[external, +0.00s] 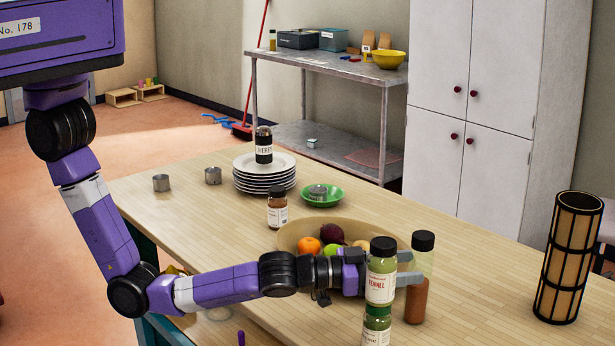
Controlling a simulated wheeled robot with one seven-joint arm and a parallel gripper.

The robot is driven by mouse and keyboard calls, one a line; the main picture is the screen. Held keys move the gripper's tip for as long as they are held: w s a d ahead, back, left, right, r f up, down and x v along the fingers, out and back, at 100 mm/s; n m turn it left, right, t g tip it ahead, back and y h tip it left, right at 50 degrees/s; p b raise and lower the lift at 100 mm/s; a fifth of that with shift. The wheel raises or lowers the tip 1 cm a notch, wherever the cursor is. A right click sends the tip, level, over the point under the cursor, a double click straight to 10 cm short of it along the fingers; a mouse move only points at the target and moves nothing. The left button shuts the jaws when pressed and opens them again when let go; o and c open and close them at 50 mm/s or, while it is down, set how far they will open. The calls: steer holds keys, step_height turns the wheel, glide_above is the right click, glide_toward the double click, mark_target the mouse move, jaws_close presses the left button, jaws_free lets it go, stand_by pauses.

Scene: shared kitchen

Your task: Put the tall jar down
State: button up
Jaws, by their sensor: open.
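The tall jar (416,300) is clear with a black lid and reddish-brown contents low inside. It appears to stand upright on the wooden table (480,290) at the right. My gripper (412,268) is open at the jar's upper half, with its fingers reaching along it; whether they touch it I cannot tell. A green jar labelled fennel (380,286) stands in front of my gripper and hides part of it. It sits on another green jar (377,338), cut off by the picture's lower edge.
A wide bowl of fruit (292,235) is behind my wrist. A plate stack (264,186) bears a dark-lidded jar (264,148). A brown-content jar (278,210) and green bowl (320,197) stand nearby. A dark-framed cylinder (568,262) stands right. Table between it and the tall jar is clear.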

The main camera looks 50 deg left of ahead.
steer(key=b+v, duration=0.1)
steer(key=v, duration=0.7)
steer(key=shift+s, duration=0.3)
steer(key=shift+a, duration=0.15)
